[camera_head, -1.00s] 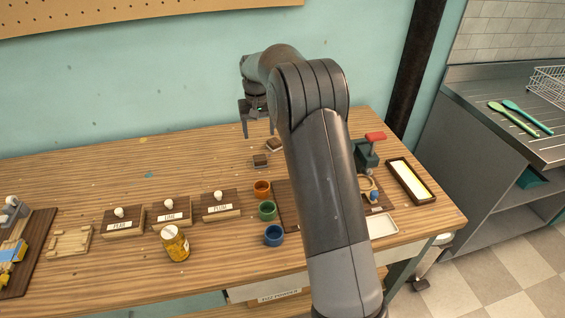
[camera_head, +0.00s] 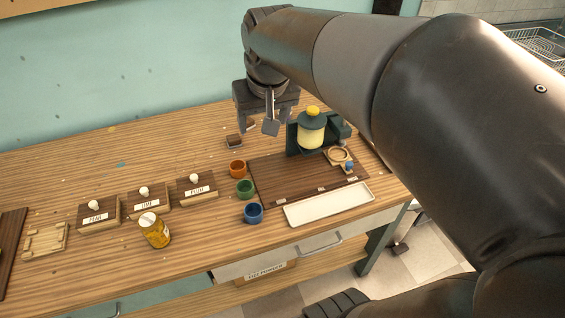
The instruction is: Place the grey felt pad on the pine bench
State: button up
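The pine bench (camera_head: 130,262), with striped brown wood, runs along the teal wall. My gripper (camera_head: 263,124) hangs over its back part, left of the green stand. A grey square piece (camera_head: 271,127) shows at the gripper's lower end. I cannot tell whether it is a fingertip or the grey felt pad. I cannot pick out the pad for sure anywhere else. My arm hides the right end of the bench.
Green stand with a yellow container (camera_head: 311,131), dark board (camera_head: 275,180) and white tray (camera_head: 328,204) are at right. Orange (camera_head: 237,169), green (camera_head: 245,188) and blue (camera_head: 253,212) cups stand beside the board. Labelled boxes (camera_head: 148,200) and a yellow jar (camera_head: 155,231) are left. The front left is clear.

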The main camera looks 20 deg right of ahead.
jog(key=s+f+t, duration=0.1)
jog(key=s+f, duration=0.3)
jog(key=s, duration=0.9)
jog(key=shift+s+d+t, duration=0.2)
jog(key=shift+d+t, duration=0.05)
jog(key=shift+t, duration=0.05)
dwell(0.4)
